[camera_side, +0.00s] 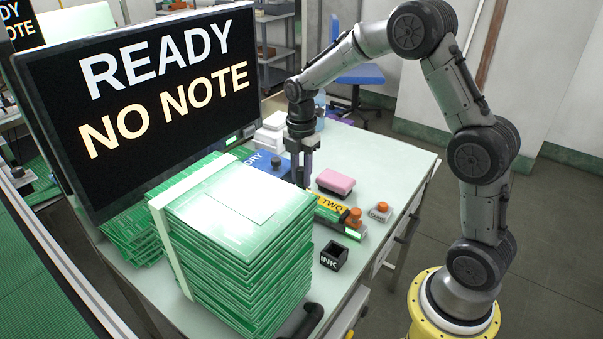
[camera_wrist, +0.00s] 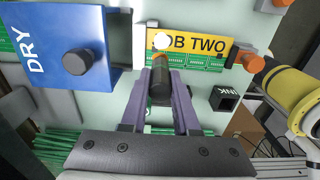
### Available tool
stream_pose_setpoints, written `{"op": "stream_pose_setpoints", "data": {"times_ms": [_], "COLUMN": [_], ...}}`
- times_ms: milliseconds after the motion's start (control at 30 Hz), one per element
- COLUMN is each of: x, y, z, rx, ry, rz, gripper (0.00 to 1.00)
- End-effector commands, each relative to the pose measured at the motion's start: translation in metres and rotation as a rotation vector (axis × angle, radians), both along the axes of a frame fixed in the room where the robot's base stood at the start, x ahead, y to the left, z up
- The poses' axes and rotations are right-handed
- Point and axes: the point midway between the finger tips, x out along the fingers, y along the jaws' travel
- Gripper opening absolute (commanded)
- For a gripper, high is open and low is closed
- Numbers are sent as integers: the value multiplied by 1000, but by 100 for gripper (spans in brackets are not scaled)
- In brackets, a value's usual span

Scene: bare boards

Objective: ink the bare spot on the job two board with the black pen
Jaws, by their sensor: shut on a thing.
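The job two board lies on the table with a yellow JOB TWO label (camera_wrist: 213,49) over a green circuit strip; it also shows in the side view (camera_side: 331,207). A white round spot (camera_wrist: 162,41) shows at the label's left end, over the first letter; I cannot tell whether it is the bare spot. My gripper (camera_side: 303,178) is over the table at the board's far end. In the wrist view its fingers (camera_wrist: 161,76) are shut on a dark cylinder, seemingly the black pen (camera_wrist: 160,88). Whether its tip touches the board is unclear.
A blue DRY block (camera_wrist: 60,45) with a dark knob is left of the fingers. A black INK pot (camera_side: 334,256), a pink block (camera_side: 336,181) and an orange-knobbed item (camera_side: 380,212) stand nearby. Stacked green boards (camera_side: 235,240) and a READY NO NOTE screen (camera_side: 150,90) are left.

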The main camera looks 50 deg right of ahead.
Motion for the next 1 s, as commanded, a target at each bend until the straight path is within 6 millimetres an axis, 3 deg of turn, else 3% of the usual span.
{"op": "stream_pose_setpoints", "data": {"times_ms": [1000], "x": [0], "y": [0], "z": [-9], "rx": [0], "ry": [1], "rz": [0], "gripper": [0]}}
